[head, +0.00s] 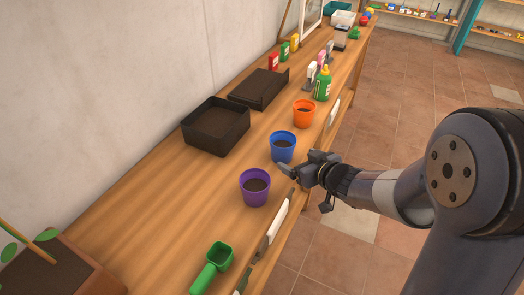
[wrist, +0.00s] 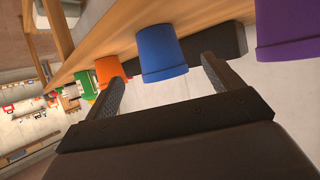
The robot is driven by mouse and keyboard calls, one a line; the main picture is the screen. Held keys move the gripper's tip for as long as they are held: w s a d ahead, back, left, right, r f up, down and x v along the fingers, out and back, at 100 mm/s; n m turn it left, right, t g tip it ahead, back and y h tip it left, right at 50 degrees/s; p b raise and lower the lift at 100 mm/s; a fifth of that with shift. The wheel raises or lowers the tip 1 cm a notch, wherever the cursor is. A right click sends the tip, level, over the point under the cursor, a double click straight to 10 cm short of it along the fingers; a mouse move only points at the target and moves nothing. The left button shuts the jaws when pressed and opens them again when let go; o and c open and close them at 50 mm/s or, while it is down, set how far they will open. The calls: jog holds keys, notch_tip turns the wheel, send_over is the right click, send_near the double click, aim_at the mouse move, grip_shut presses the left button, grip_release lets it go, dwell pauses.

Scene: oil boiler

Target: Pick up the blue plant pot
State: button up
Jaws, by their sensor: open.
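The blue plant pot (head: 282,148) stands upright on the wooden bench, holding dark soil, between an orange pot and a purple pot. In the wrist view the blue pot (wrist: 162,55) lies beyond the fingertips, roughly between them. My gripper (head: 290,171) is at the bench's front edge, just in front of the blue pot and to the right of the purple one. The gripper looks apart from the pot.
The purple pot (head: 255,187) and orange pot (head: 304,113) stand close on either side. A black tray (head: 190,137) sits behind by the wall. A green scoop (head: 211,268) lies at the near end. A green bottle (head: 323,84) stands farther along. The bench is clear left of the purple pot.

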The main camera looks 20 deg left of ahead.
aim_at(282, 150)
jog(key=x, duration=1)
jog(key=shift+w+a, duration=0.15)
jog(key=shift+w, duration=0.15)
jog(key=shift+r, duration=0.1)
jog(key=c, duration=1.1)
